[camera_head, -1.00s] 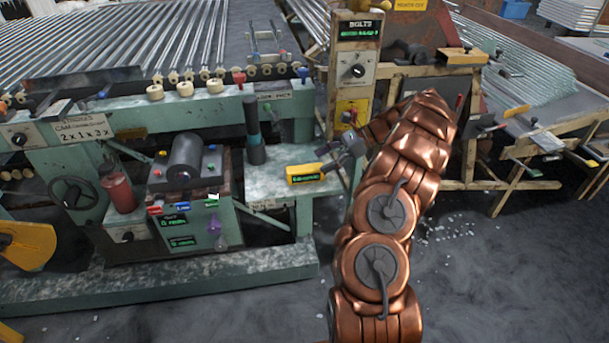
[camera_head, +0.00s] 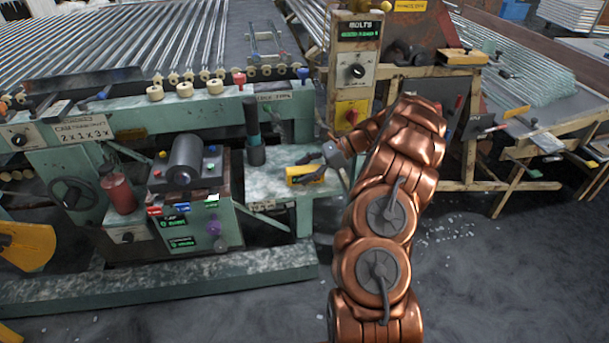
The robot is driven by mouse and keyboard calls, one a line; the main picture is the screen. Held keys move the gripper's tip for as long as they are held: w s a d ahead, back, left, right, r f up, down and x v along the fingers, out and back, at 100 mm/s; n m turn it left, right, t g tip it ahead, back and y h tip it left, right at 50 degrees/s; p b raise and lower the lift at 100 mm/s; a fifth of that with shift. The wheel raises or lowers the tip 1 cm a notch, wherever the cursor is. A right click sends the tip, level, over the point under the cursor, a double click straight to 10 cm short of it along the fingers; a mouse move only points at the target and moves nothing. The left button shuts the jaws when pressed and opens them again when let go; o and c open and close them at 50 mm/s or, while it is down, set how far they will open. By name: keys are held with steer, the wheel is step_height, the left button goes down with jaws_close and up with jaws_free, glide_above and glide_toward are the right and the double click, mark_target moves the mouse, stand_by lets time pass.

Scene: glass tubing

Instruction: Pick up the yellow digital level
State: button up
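The yellow digital level (camera_head: 294,171) lies on the pale, worn side shelf of the green machine, at the centre of the view. My gripper (camera_head: 306,168) reaches over it from the right. Its dark fingers are apart, one along the far side of the level and one across its near side. The near finger hides the level's green display. I cannot tell whether either finger touches the level. The level still appears to rest on the shelf.
A dark upright cylinder (camera_head: 253,132) stands left of the level. A grey roller unit (camera_head: 185,160) with coloured buttons is further left. The yellowish control post (camera_head: 355,75) rises behind my arm. The shelf (camera_head: 268,185) is clear between the cylinder and the level.

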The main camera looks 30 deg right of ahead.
mark_target(305, 169)
jaws_close()
stand_by(0.4)
steer(key=shift+r, duration=1.85)
steer(key=s+a+r, duration=0.1)
steer(key=s+a, duration=0.8)
steer(key=a, duration=0.3)
steer(key=shift+s+a+r, duration=0.15)
steer(key=shift+s+a, duration=0.1)
steer(key=shift+a, duration=0.15)
